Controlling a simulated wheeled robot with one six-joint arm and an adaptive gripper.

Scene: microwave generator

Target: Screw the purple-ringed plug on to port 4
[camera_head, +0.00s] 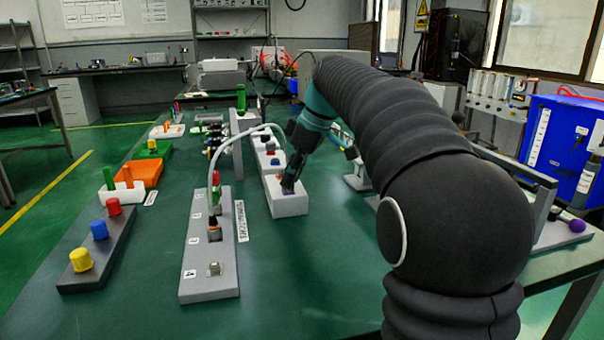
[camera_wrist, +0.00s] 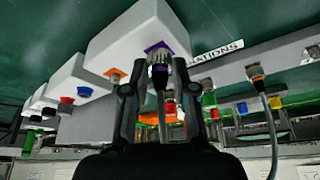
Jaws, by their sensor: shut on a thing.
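My gripper (camera_head: 290,184) is shut on the purple-ringed plug (camera_wrist: 160,72), with one finger on each side of it in the wrist view. The plug sits against a purple square (camera_wrist: 158,47) on the near end of a white block (camera_head: 288,206). A cable trails from the plug between my fingers. In the head view the gripper mostly hides the plug. Port 4 (camera_head: 215,268) is a bare metal socket at the near end of the grey numbered strip (camera_head: 208,289), left of the gripper. It also shows at the right edge of the wrist view (camera_wrist: 314,52).
An orange-ringed plug (camera_head: 213,229) with a cable stands on the strip beyond port 4. Pale cables arch between strip and white block. A dark bar (camera_head: 83,265) with yellow, blue and red caps lies left.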

